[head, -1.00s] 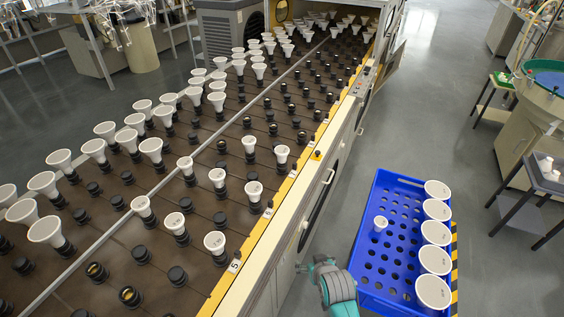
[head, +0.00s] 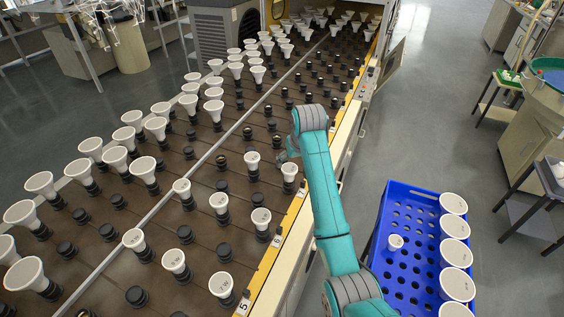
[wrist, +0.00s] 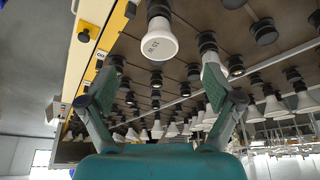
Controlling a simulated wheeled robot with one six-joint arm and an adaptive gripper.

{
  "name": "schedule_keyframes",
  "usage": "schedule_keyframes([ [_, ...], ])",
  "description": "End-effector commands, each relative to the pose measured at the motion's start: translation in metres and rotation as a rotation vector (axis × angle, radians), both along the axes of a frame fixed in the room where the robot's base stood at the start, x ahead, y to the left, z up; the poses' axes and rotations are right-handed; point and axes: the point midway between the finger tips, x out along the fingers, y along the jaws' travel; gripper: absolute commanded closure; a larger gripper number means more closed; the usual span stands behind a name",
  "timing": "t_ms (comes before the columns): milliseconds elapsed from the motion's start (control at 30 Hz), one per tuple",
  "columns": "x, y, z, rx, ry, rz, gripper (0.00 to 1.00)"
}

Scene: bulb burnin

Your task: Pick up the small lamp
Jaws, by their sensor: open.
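Small white lamps with printed tops stand in black sockets along the near side of the rack, among them one lamp (head: 289,172) just below my gripper in the head view. Which one is meant I cannot tell. My gripper (head: 284,152) is over the rack's right edge, partly hidden by my arm. In the wrist view my gripper (wrist: 160,88) is open and empty, its teal fingers wide apart. A white lamp (wrist: 160,42) in a dark socket appears upside down between and beyond the fingers. Another lamp (wrist: 156,105) stands behind it.
The rack (head: 205,245) holds many lamps and empty black sockets, close together. A blue crate (head: 384,215) on the right holds several large white lamps (head: 455,252) and one small lamp (head: 395,242). Grey floor (head: 430,110) is clear beyond the crate.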

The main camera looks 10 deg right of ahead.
Motion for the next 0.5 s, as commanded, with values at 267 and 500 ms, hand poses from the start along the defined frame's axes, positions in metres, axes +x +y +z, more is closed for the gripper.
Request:
schedule_keyframes([
  [267, 0.011, 0.000, -0.018, 0.000, 0.013, 0.000, 0.10],
  [500, 0.022, 0.001, -0.043, 0.000, 0.010, 0.000, 0.10],
])
